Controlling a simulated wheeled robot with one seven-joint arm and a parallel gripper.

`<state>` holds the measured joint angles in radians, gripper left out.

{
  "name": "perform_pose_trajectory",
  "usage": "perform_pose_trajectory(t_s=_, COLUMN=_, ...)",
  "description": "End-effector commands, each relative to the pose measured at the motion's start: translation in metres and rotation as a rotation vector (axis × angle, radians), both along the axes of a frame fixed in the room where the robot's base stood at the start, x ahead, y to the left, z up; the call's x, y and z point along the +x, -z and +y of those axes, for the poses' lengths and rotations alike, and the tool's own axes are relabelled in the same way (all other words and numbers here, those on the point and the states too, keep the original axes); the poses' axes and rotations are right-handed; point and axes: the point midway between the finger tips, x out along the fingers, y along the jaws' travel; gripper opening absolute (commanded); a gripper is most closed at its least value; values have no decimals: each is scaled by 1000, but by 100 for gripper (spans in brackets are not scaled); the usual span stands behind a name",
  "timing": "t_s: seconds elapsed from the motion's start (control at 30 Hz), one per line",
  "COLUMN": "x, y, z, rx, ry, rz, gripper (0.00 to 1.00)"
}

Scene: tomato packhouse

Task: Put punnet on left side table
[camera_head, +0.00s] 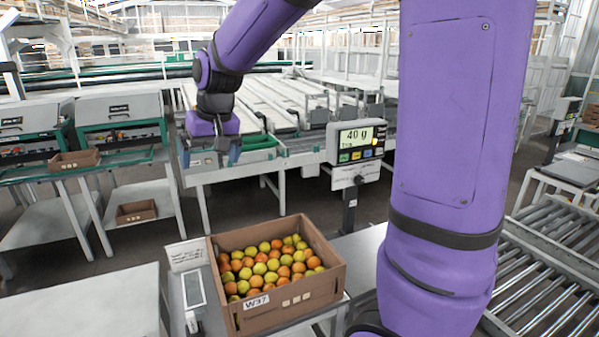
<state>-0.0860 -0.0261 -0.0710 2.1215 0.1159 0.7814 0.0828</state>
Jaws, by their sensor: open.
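My gripper (211,158) hangs fingers-down at upper left centre, over the near end of the grading line. It is open, and no punnet shows between its fingers. A green tray-like thing (259,142) lies just right of it; I cannot tell whether it is a punnet. A small brown cardboard punnet-like box (75,161) sits on the stand at the left. Another small brown box (136,211) lies on a lower shelf. A bare pale table top (80,305) fills the lower left corner.
A brown crate (290,304) full of orange and yellow tomatoes stands at the front centre. A scale display (360,140) reading 40 g stands behind it on a post. A roller conveyor (550,285) runs at the right. My purple arm hides part of the right middle.

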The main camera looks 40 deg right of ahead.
Motion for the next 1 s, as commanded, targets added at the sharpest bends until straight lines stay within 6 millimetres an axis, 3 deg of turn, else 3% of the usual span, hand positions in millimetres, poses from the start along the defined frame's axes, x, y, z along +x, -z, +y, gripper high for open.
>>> perform_pose_trajectory(t_s=0.1, x=-40, y=-22, z=-4, rx=-9, ry=-18, rz=-35, gripper=99)
perform_pose_trajectory(t_s=0.3, x=-106, y=-44, z=-10, rx=-34, ry=-50, rz=-86, gripper=99)
perform_pose_trajectory(t_s=0.6, x=-200, y=-51, z=-16, rx=-89, ry=-89, rz=-160, gripper=99)
perform_pose_trajectory(t_s=0.8, x=-242, y=-44, z=-19, rx=-120, ry=-104, rz=-192, gripper=99)
perform_pose_trajectory(t_s=1.0, x=-255, y=-40, z=-20, rx=-133, ry=-109, rz=-201, gripper=99)
